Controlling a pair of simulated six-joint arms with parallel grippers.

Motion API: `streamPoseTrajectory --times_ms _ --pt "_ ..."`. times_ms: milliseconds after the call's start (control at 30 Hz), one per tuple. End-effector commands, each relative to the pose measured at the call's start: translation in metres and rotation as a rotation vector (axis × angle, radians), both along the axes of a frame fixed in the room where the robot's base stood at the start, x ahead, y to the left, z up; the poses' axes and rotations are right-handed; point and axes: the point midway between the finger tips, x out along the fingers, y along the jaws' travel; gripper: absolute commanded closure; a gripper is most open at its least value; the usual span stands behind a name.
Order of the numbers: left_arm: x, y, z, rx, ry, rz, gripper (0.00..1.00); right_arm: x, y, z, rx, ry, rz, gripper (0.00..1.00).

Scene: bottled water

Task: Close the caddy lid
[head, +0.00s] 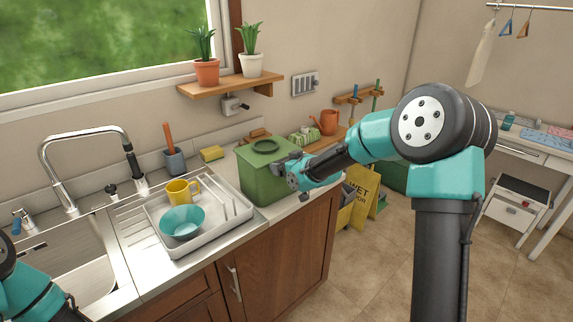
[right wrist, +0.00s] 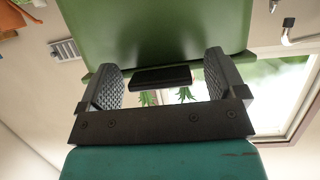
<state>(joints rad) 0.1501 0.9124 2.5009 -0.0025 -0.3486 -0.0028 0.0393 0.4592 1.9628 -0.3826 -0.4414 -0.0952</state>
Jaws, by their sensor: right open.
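The green caddy (head: 262,184) stands on the counter right of the dish tray. Its lid (head: 266,148), with a dark round ring on top, lies flat over the caddy in the head view and looks down; I cannot tell if it is fully latched. My right gripper (head: 293,172) is at the caddy's right front side, near the rim. In the right wrist view the gripper (right wrist: 161,68) is open, its fingers either side of a black tab (right wrist: 161,78) at the green edge; contact is unclear. My left arm shows at the lower left, its gripper out of view.
A white dish tray (head: 160,236) with a teal bowl (head: 182,222) and yellow mug (head: 181,191) is left of the caddy. A yellow sponge (head: 212,153) and green items (head: 301,136) lie behind. A shelf with plants (head: 229,87) hangs above. The counter edge is close in front.

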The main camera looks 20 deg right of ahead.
Motion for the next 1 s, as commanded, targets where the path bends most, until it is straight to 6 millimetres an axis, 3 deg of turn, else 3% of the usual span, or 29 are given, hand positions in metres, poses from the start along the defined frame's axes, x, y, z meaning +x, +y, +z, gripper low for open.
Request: streamPoseTrajectory --times_ms 467,1000 --pt "0.000 0.000 0.000 0.000 0.000 0.000 0.40 -0.011 -0.004 0.008 0.000 -0.006 -0.002 0.11" --pt "0.000 0.000 0.000 0.000 0.000 0.000 0.40 -0.089 -0.027 0.037 0.000 -0.005 -0.002 0.11"
